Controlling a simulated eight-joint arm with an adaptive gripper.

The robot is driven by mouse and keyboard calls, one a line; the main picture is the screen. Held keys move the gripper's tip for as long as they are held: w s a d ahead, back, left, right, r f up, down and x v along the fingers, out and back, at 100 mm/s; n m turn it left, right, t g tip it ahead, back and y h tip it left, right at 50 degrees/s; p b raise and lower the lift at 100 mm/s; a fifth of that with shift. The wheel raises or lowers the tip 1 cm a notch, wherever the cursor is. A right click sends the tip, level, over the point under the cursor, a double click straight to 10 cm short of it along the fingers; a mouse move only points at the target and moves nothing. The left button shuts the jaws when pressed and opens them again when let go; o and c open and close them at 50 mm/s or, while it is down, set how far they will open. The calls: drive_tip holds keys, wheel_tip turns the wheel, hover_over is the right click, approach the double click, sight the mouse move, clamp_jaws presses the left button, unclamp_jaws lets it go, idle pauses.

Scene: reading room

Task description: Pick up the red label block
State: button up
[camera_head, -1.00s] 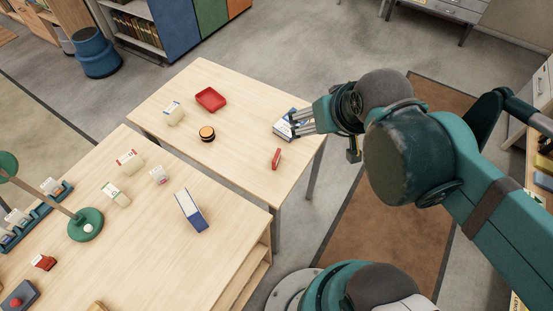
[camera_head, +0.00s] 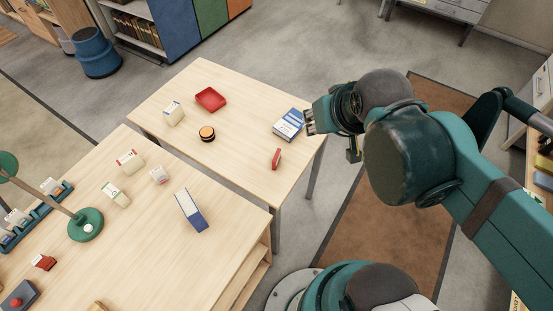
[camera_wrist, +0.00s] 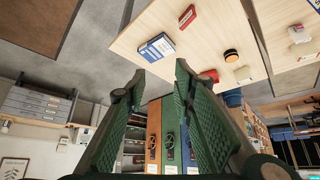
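A small red block (camera_head: 277,158) stands near the right edge of the far wooden table. In the wrist view the red block (camera_wrist: 187,16) shows a pale label at the top of the picture. Another small red block (camera_head: 43,262) with a white patch lies on the near table at the left. My gripper (camera_head: 309,121) is at the table's right edge, beside the blue and white book and apart from the red block. In the wrist view my gripper (camera_wrist: 160,68) has its two green fingers spread, with nothing between them.
A blue and white book (camera_head: 288,125) lies close to my gripper; it also shows in the wrist view (camera_wrist: 157,47). A red tray (camera_head: 211,98), a round orange and black item (camera_head: 207,133) and a pale carton (camera_head: 173,114) stand farther left. Bare tabletop (camera_head: 245,140) lies between.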

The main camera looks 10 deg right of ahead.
drive_tip(key=m+g+b, duration=0.2)
drive_tip(key=m+g, duration=0.4)
drive_tip(key=g, duration=0.1)
hover_over(277, 156)
drive_tip(key=f, duration=2.1)
drive_tip(key=shift+w+d+f, duration=0.1)
drive_tip(key=shift+d+f, duration=0.05)
drive_tip(key=shift+d, duration=0.05)
drive_tip(key=shift+a+f, duration=0.2)
drive_tip(key=shift+f, duration=0.55)
drive_tip(key=shift+f, duration=1.3)
drive_tip(key=shift+f, duration=0.15)
